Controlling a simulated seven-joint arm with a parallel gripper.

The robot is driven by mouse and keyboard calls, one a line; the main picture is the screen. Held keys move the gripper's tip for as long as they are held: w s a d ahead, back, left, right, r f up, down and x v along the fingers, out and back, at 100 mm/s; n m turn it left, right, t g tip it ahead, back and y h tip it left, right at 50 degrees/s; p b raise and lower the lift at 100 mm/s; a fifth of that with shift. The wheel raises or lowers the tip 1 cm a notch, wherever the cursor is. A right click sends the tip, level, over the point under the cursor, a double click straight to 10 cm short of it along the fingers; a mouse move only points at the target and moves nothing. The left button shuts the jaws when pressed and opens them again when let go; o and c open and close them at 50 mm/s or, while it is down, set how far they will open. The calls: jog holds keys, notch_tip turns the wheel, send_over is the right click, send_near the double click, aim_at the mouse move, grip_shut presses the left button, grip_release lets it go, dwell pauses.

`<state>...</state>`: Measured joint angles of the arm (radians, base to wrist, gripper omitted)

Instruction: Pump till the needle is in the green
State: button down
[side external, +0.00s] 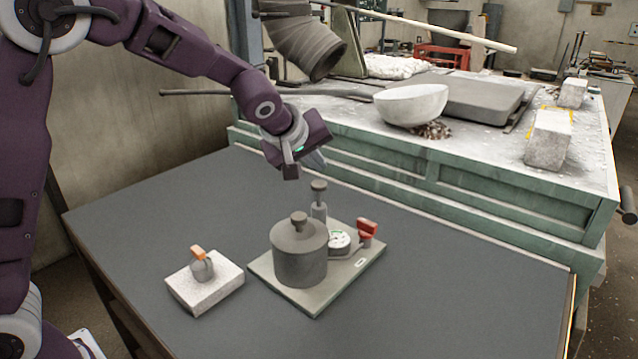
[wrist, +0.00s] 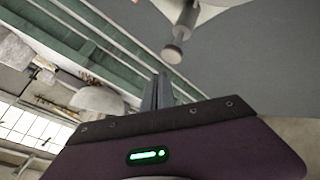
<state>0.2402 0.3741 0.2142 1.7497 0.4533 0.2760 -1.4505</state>
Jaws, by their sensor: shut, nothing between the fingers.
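The pump unit stands on a light base plate (side external: 328,290) on the dark table. It has a large grey cylinder (side external: 299,258) with a knob on top, and behind it a slim pump with a round-topped plunger (side external: 319,188). A round white gauge (side external: 340,240) sits beside the cylinder; its needle is too small to read. A red-handled part (side external: 367,230) stands right of the gauge. My gripper (side external: 291,170) is shut and empty, above and slightly left of the plunger and apart from it. The wrist view shows my gripper's fingers (wrist: 162,90) and the plunger (wrist: 174,48) beyond them.
A white block (side external: 205,290) carrying a small grey item with an orange top (side external: 202,263) sits left of the plate. A green workbench (side external: 430,165) with a white bowl (side external: 411,104) stands behind. The table's right side is clear.

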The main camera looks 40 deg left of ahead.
aim_at(317, 185)
jog(key=shift+r, duration=2)
jog(key=s+a+r+m+g+h, duration=0.1)
jog(key=s+r+m, duration=0.15)
jog(key=s, duration=0.85)
jog(key=s+r+m+g, duration=0.1)
jog(key=s+m, duration=0.2)
jog(key=s, duration=0.8)
jog(key=s+d+f+m, duration=0.1)
jog(key=s+f+m, duration=0.1)
jog(key=s, duration=0.5)
jog(key=s+d+f+m+g+h, duration=0.1)
jog(key=s+f+m, duration=0.2)
jog(key=s, duration=0.5)
jog(key=shift+s+m, duration=0.25)
jog(key=shift+m, duration=0.2)
